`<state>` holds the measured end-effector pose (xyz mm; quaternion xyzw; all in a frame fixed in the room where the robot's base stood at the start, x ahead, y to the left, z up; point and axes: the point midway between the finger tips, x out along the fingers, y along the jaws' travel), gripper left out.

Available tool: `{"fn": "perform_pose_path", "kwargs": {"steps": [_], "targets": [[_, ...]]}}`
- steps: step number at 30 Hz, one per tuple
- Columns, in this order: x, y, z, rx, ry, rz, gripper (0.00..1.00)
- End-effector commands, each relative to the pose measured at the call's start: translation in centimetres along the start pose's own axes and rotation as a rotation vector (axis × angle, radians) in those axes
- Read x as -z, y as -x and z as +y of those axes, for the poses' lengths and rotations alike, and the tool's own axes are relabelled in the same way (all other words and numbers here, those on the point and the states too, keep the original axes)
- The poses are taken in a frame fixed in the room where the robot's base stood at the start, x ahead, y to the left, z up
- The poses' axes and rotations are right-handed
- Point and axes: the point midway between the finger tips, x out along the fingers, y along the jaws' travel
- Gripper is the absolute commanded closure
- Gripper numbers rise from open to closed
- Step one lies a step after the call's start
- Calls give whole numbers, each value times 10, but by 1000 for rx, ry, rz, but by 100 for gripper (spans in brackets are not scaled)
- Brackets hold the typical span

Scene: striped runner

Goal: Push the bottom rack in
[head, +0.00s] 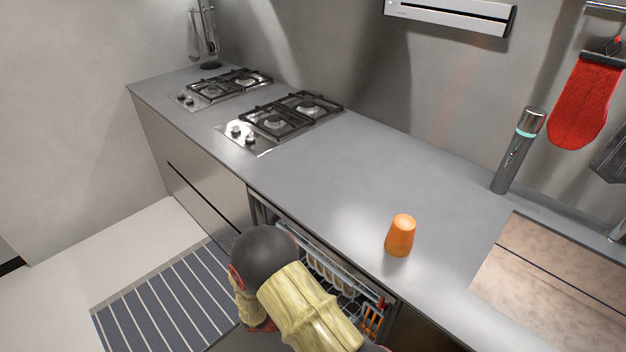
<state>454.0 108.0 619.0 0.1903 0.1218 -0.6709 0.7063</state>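A dishwasher stands open under the counter, at the lower middle of the head view. Part of a rack (345,282) shows inside it, with pale dishes in it and an orange item (372,318) near its right end. I cannot tell whether this is the bottom rack or one above it. My arm, with a dark round joint and yellow cover, hangs in front of the opening and hides much of it. My gripper is not visible, so its distance to the rack and its fingers cannot be seen.
An orange cup (400,236) stands upside down on the grey counter (330,190) above the dishwasher. Two gas hobs (280,120) lie further left. A grey cylinder (517,152) stands at the back right. A striped runner (165,305) lies on the floor, left of my arm.

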Motion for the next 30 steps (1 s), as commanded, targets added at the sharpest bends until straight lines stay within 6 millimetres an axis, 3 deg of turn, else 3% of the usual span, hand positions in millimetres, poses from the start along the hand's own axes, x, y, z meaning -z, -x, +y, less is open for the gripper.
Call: {"fn": "perform_pose_path", "kwargs": {"steps": [1,6,30], "targets": [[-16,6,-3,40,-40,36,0],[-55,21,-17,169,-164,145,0],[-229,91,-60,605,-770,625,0]]}}
